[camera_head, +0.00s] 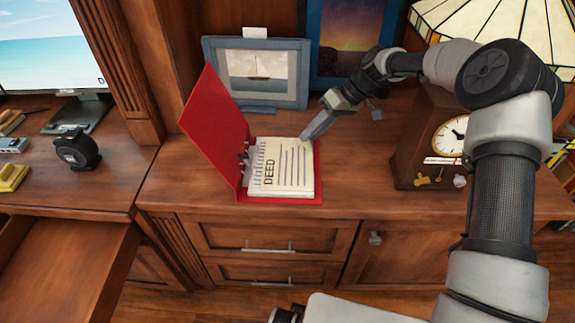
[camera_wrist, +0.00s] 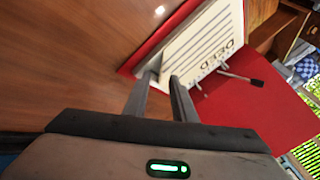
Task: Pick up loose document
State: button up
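The loose document (camera_head: 282,166) is a cream page headed "DEED" with dark lines. It lies on the white pages in an open red binder (camera_head: 217,125) on the wooden desk. The document also shows in the wrist view (camera_wrist: 205,45), upside down. My gripper (camera_head: 304,137) reaches in from the back right, fingers tilted down at the document's far right corner. In the wrist view my two fingertips (camera_wrist: 162,76) are apart with a gap between them, at the page's near edge. I cannot tell whether they touch the paper.
A framed boat picture (camera_head: 257,73) stands behind the binder. A wooden clock (camera_head: 432,140) and a stained-glass lamp (camera_head: 500,28) stand at right. A black tape measure (camera_head: 76,150) sits at left. Bare desk lies between binder and clock.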

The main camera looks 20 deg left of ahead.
jog(key=shift+s+a+f, duration=0.1)
jog(key=shift+a+f, duration=0.2)
jog(key=shift+f, duration=0.15)
grip_shut()
jog(key=shift+r, duration=0.1)
